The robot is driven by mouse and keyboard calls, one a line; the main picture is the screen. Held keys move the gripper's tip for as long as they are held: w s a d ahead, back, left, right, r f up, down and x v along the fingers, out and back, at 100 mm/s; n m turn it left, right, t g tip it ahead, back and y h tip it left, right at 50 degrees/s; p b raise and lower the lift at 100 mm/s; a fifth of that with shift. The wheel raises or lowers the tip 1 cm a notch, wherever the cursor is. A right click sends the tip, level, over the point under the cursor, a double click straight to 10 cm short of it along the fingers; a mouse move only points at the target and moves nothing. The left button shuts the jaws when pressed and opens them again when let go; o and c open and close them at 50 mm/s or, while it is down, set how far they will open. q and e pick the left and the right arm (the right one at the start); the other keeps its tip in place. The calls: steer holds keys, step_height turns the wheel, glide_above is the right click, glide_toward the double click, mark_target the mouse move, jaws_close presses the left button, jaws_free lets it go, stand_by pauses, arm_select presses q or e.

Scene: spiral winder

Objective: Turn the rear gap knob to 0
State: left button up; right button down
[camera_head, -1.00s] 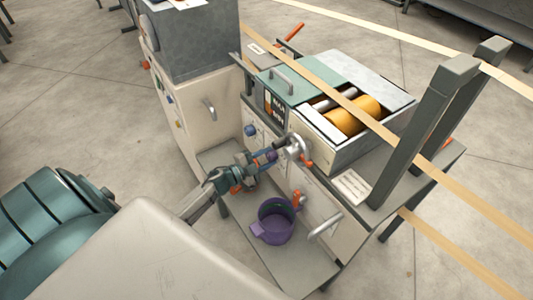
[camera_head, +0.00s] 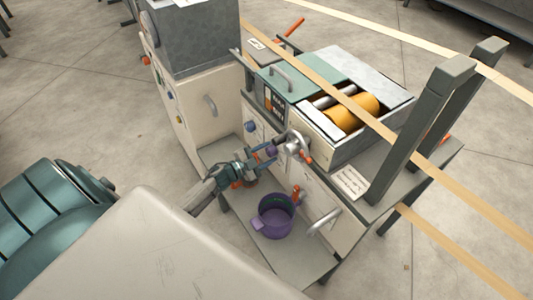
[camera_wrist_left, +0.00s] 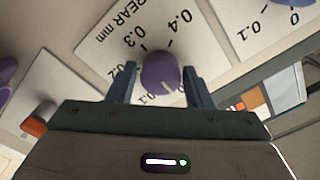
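The rear gap knob (camera_wrist_left: 160,72) is purple and sits on a white dial plate marked "REAR mm" (camera_wrist_left: 125,30), with numbers from 0.1 to 0.4 in view. I cannot read which number the knob points to. My left gripper (camera_wrist_left: 160,84) is open, with one finger on each side of the knob and a visible gap to both. In the head view, my left gripper (camera_head: 268,155) is at the machine's front panel, and the purple knob (camera_head: 271,151) shows between its fingers. My right gripper is not in view.
A blue knob (camera_wrist_left: 295,17) has its own dial at upper right. A metal crank (camera_head: 296,143) with an orange part sticks out just right of the gripper. A purple bucket (camera_head: 275,216) stands on the shelf below. Tan strips cross above the machine.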

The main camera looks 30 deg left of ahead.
arm_select(q)
steer(key=shift+o, duration=0.9)
steer(key=shift+s+a, duration=0.1)
steer(key=shift+s, duration=0.1)
steer(key=b+v, duration=0.1)
steer(key=v, duration=0.9)
steer(key=shift+s+b, duration=0.2)
steer(key=shift+b, duration=0.1)
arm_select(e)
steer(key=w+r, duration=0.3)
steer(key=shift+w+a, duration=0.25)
